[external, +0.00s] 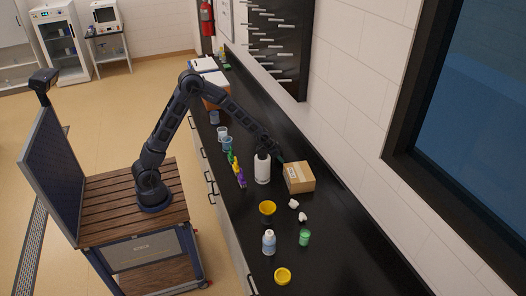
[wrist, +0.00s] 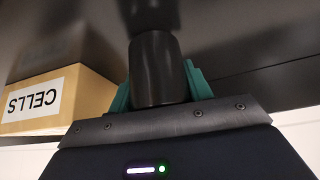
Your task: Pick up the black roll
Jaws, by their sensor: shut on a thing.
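The black roll (wrist: 158,70) is a short dark cylinder in the wrist view. It sits between the two teal fingers of my gripper (wrist: 160,88), which are shut on its sides. A dark reflection on the glossy counter meets its far end, so it is at or close to the surface; I cannot tell whether it touches. In the external view my gripper (external: 280,158) is low over the black counter, between a white bottle and a cardboard box. The roll cannot be made out there.
The cardboard box (external: 299,177) stands close beside my gripper; its "CELLS" label shows in the wrist view (wrist: 38,100). The white bottle (external: 263,170) with a black top is close on the other side. A yellow cup (external: 267,208) and white lumps (external: 303,217) lie nearer the camera.

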